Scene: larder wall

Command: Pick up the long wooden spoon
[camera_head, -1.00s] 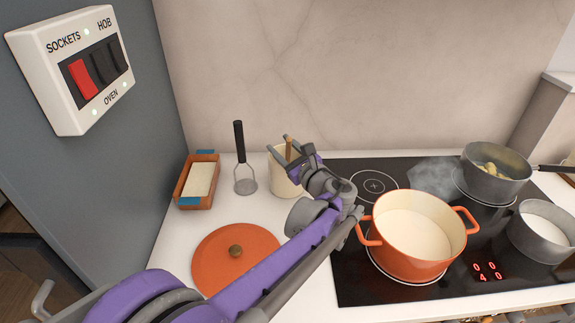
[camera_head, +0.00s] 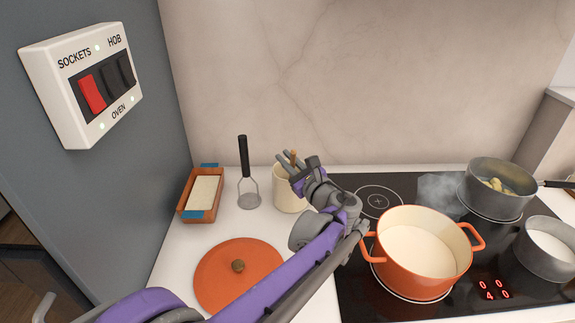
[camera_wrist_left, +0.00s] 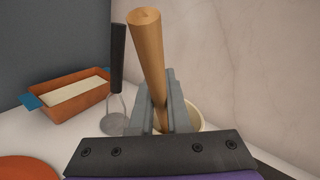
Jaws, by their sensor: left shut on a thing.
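The long wooden spoon shows as a round wooden handle (camera_wrist_left: 151,55) in the left wrist view, rising from the cream crock (camera_head: 287,196). In the head view only a short bit of the handle (camera_head: 293,157) shows above the crock. My left gripper (camera_head: 291,164) is shut on the handle just above the crock's rim; its fingers (camera_wrist_left: 166,103) lie on both sides of it in the left wrist view. The spoon's lower end is hidden inside the crock. My right gripper is not in view.
A masher (camera_head: 246,180) stands left of the crock, beside a terracotta dish (camera_head: 184,205). An orange lid (camera_head: 240,285) lies in front. An orange pot (camera_head: 415,262) and grey pans (camera_head: 497,200) stand on the hob at right, one steaming.

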